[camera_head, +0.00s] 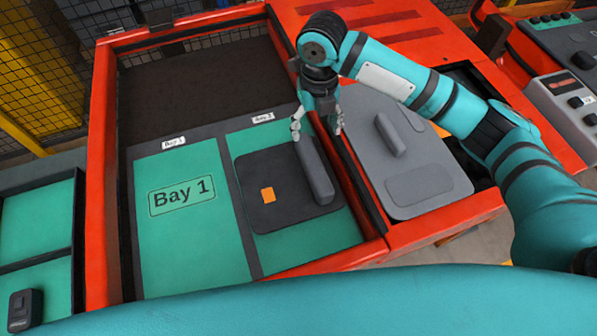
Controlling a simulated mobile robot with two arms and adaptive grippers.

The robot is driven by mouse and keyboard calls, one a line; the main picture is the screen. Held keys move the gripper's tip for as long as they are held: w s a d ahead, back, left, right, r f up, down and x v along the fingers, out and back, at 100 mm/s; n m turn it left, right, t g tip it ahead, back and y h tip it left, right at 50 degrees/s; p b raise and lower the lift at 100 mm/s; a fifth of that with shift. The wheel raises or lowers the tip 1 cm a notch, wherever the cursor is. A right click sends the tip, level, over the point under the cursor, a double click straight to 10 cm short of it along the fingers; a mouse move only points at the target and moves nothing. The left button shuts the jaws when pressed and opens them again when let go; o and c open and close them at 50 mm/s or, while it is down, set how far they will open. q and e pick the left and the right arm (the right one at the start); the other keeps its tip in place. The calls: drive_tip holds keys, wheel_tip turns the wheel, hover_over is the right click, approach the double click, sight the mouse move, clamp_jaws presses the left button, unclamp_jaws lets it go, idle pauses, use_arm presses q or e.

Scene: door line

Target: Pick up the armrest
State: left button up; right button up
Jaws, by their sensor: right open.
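A dark grey, bar-shaped armrest (316,175) lies along the right side of a dark panel (262,220) in the green bay labelled Bay 2. My right gripper (317,132) points down at the far end of the armrest. Its two fingers are spread apart, with nothing seen held between them. The fingertips appear near the armrest's far end; I cannot tell whether they touch it. My left gripper is not in view.
Bay 1 (180,245) is empty. A red frame (99,160) surrounds the bays. A grey door panel (385,165) with a raised bar lies on the right, partly under my right arm. A black device (24,308) stands at lower left.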

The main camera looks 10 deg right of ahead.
drive_tip(key=p, duration=0.1)
approach(313, 160)
wheel_tip(313, 160, down, 5)
drive_tip(key=shift+s+f, duration=0.1)
drive_tip(key=shift+s, duration=0.05)
drive_tip(key=shift+s+f, duration=0.1)
drive_tip(key=shift+f, duration=0.35)
wheel_tip(313, 160, down, 4)
drive_tip(key=shift+f+p, duration=0.25)
drive_tip(key=shift+p, duration=0.35)
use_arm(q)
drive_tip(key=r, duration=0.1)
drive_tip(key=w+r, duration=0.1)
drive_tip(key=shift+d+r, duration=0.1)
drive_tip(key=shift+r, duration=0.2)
use_arm(e)
drive_tip(key=shift+c, duration=0.2)
drive_tip(key=shift+w+r, duration=0.1)
drive_tip(key=shift+w, duration=0.1)
clamp_jaws()
